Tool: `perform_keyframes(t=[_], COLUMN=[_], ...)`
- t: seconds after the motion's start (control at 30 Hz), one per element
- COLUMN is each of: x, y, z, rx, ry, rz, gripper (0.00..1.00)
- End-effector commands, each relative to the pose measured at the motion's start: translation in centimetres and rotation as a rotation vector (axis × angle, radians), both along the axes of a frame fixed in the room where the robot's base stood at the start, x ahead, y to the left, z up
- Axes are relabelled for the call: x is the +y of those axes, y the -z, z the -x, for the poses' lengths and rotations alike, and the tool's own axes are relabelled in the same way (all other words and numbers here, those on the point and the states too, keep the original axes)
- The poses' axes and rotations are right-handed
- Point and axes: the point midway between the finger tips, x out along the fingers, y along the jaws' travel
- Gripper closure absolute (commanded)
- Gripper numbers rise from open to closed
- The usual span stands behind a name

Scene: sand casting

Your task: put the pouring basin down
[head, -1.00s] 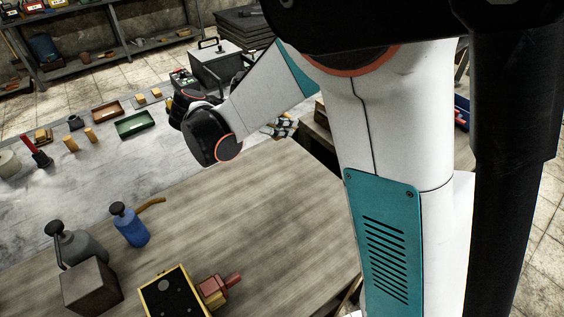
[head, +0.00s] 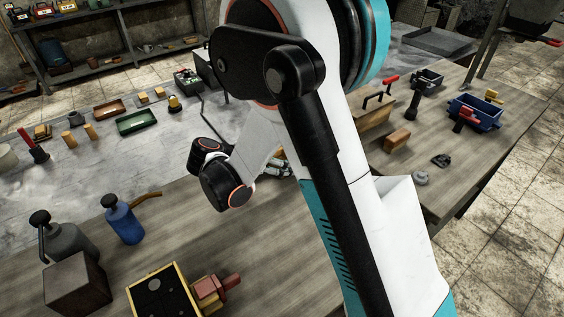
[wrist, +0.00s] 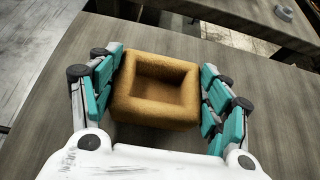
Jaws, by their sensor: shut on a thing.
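The pouring basin (wrist: 128,103) is an orange-brown square block with a hollow in its top. In the wrist view it sits upright between the teal-padded fingers of my gripper (wrist: 164,88), which is shut on its left and right sides. Wooden tabletop shows beneath and around it. I cannot tell whether its underside touches the wood.
The wooden table (head: 260,250) has bare room in front. A blue bottle (head: 123,222), a grey sprayer (head: 70,238), a dark block (head: 76,285) and a yellow-framed box (head: 160,294) stand at lower left. A second table (head: 470,165) at right holds a blue bin (head: 474,113).

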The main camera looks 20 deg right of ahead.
Motion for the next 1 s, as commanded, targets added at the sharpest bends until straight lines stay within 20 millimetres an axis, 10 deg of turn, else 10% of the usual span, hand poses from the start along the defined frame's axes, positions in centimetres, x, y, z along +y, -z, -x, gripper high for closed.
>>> perform_keyframes(t=[0.37,0.4,0.5,1.0], x=[-0.02,-0.02,-0.01,0.52], y=[0.45,0.48,0.47,-0.21], z=[0.03,0.03,0.03,0.16], rx=[0.000,0.000,0.000,0.000], ry=[0.000,0.000,0.000,-0.001], rz=[0.001,0.000,0.000,0.000], gripper=[0.59,0.25,0.09,0.09])
